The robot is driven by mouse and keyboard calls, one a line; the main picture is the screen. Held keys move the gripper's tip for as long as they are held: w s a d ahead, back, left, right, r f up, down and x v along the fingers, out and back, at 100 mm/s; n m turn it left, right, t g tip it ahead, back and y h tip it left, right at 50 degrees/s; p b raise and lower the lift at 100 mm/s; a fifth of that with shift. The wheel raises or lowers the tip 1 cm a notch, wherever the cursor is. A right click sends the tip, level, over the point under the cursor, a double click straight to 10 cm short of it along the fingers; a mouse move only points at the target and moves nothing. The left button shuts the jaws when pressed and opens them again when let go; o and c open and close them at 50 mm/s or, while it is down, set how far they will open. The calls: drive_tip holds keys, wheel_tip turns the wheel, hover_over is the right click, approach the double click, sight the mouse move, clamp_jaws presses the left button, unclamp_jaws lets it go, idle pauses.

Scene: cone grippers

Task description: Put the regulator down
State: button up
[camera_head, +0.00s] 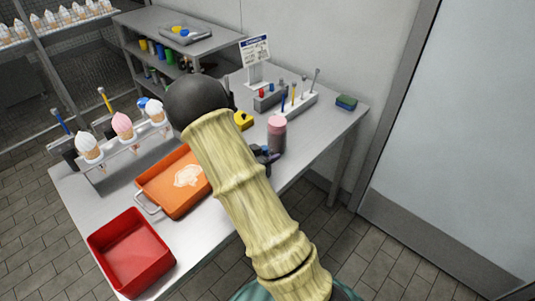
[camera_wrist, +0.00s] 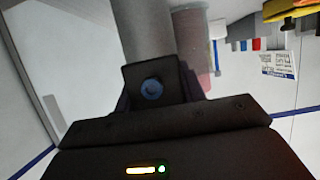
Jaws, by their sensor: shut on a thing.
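My gripper (camera_head: 264,154) shows only in part in the head view, as dark purplish pieces beside my arm, close to the pink-lidded jar (camera_head: 277,134). In the wrist view my gripper (camera_wrist: 155,98) is shut on a dark block with a round blue knob, which I take to be the regulator (camera_wrist: 152,88). A grey cylinder (camera_wrist: 147,30) runs up behind the block; I cannot tell whether it is part of it. The jar (camera_wrist: 192,38) is right of this cylinder. The gap between the regulator and the table (camera_head: 88,211) cannot be judged.
An orange tray (camera_head: 160,186) with a pale patch and a red bin (camera_head: 130,252) are at the left. A cone rack (camera_head: 130,150) stands behind them. A pen holder (camera_head: 298,106), a yellow object (camera_head: 243,120) and a sponge (camera_head: 346,102) are farther back. The right-hand tabletop is partly clear.

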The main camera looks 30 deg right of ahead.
drive_tip(key=shift+f, duration=0.15)
drive_tip(key=o, duration=1.1)
drive_tip(key=shift+r, duration=0.25)
drive_tip(key=v, duration=1.2)
